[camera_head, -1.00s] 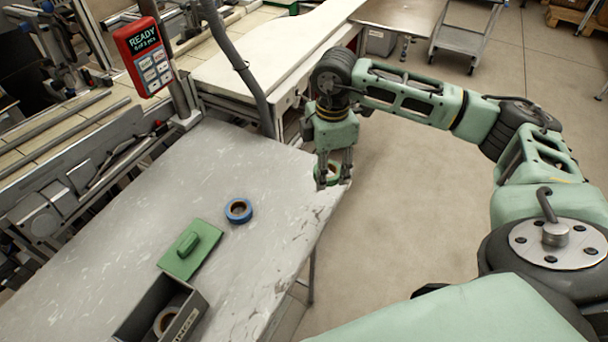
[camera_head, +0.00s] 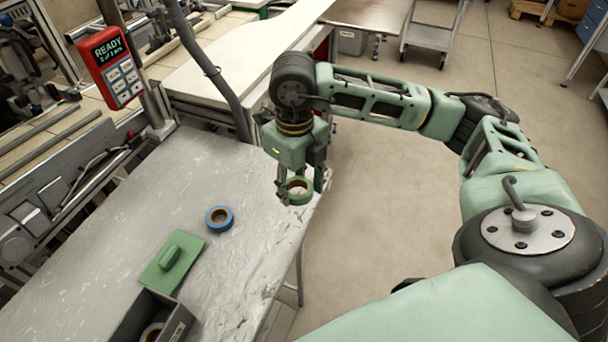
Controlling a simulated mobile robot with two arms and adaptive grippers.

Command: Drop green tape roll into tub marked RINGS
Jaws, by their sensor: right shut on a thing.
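The green tape roll (camera_head: 301,198) is between the fingers of my right gripper (camera_head: 300,188), which is shut on it. The gripper points down near the far right edge of the grey table; I cannot tell how high the roll is above the table top. The dark grey tub (camera_head: 128,318) is at the bottom left, cut off by the frame. Its label (camera_head: 178,331) is only partly in view and hard to read. Another roll (camera_head: 152,333) lies inside the tub. My left gripper is not in view.
A blue tape roll (camera_head: 219,218) lies on the grey table (camera_head: 235,270) between my right gripper and the tub. A green lid with a handle (camera_head: 172,264) lies beside the tub. A red display box (camera_head: 111,68) on a post stands beyond the table.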

